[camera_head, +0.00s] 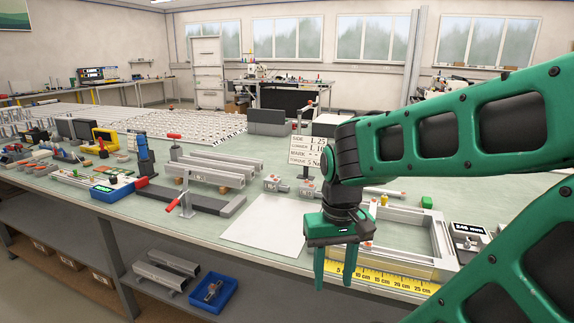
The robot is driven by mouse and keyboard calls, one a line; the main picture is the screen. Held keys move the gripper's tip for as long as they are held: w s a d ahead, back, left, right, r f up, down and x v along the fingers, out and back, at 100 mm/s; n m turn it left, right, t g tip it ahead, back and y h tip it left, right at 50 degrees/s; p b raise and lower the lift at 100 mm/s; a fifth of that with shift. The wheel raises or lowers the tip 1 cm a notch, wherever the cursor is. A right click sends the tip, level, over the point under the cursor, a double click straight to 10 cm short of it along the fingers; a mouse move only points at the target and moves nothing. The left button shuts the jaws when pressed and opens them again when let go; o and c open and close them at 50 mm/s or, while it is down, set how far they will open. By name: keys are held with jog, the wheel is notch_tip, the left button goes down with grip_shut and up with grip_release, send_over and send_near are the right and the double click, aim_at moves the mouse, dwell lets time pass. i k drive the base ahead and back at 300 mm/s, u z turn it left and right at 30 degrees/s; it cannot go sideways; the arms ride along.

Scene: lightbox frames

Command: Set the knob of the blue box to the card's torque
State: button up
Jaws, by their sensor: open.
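The blue box (110,191) is low and has a green display; it sits near the table's front edge at the left. Its knob is too small to make out. The white card (306,150) stands upright at the back, just left of my arm. Its lines begin with side, corner and mark, and the bottom line seems to read torque 5 N, with the right edge hidden by my arm. My gripper (335,282) is open and empty, pointing down by the white sheet and yellow ruler, far to the right of the blue box.
A white sheet (264,226) lies left of my gripper. A yellow ruler (385,281) and a grey metal frame (440,240) lie to its right. A dark bar (190,197), a red-handled clamp (184,197) and metal profiles (212,170) stand between the blue box and the sheet.

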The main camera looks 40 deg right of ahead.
aim_at(113, 179)
jog(key=u, duration=0.1)
jog(key=k, duration=0.45)
jog(key=u, duration=0.75)
jog(key=i, duration=1.1)
jog(key=u, duration=0.25)
